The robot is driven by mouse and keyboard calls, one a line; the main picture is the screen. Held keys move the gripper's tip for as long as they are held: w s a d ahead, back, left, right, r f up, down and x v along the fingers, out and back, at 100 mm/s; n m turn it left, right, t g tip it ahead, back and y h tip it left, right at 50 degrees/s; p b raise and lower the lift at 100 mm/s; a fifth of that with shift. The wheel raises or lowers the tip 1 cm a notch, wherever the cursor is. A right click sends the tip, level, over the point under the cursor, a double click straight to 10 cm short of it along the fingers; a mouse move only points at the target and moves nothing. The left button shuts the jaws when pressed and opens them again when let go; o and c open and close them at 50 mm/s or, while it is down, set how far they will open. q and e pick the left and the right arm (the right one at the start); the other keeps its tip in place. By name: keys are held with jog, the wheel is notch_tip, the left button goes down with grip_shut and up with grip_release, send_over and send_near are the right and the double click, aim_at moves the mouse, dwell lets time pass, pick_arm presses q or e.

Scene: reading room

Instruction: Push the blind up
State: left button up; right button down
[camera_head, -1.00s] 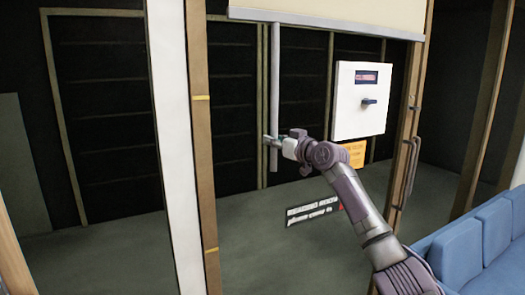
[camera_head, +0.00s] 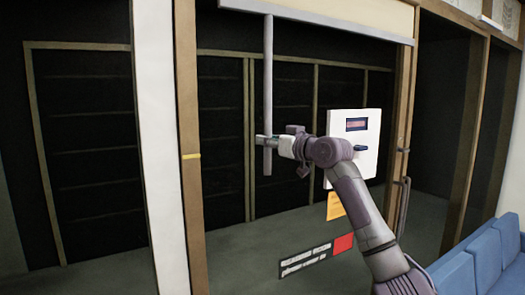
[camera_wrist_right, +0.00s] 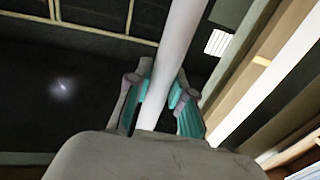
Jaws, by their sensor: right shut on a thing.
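The beige blind (camera_head: 340,12) shows at the top of the head view, with a pale grey bar (camera_head: 320,28) along its lower edge. A grey rod (camera_head: 268,85) hangs upright from that bar near its left part. My right gripper (camera_head: 266,142) is shut on the rod near its lower end; a short stub shows below the fingers. In the right wrist view the pale rod (camera_wrist_right: 178,50) runs between the teal-padded fingers (camera_wrist_right: 160,92). The blind's upper part is out of view. My left gripper is not in view.
A white control box (camera_head: 365,122) with a small display and a dark handle is behind my right arm. Wooden posts (camera_head: 187,120) frame the opening on both sides. A blue sofa (camera_head: 480,258) stands at the lower right. Dark panels stand behind the opening.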

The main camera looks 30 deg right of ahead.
jog(key=shift+r+p, duration=0.4)
jog(key=shift+r, duration=0.8)
jog(key=shift+d+r+p, duration=0.1)
jog(key=shift+r+p, duration=0.25)
jog(key=shift+p, duration=0.1)
jog(key=c, duration=1.4)
grip_release()
jog(key=shift+r, duration=0.1)
jog(key=o, duration=0.4)
jog(key=shift+s+f, duration=0.2)
jog(key=shift+s, duration=0.05)
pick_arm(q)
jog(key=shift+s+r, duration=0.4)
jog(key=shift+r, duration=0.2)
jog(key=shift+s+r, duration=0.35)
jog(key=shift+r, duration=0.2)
pick_arm(e)
send_near(268, 129)
jog(key=shift+s+d, duration=0.5)
jog(key=shift+d, duration=0.05)
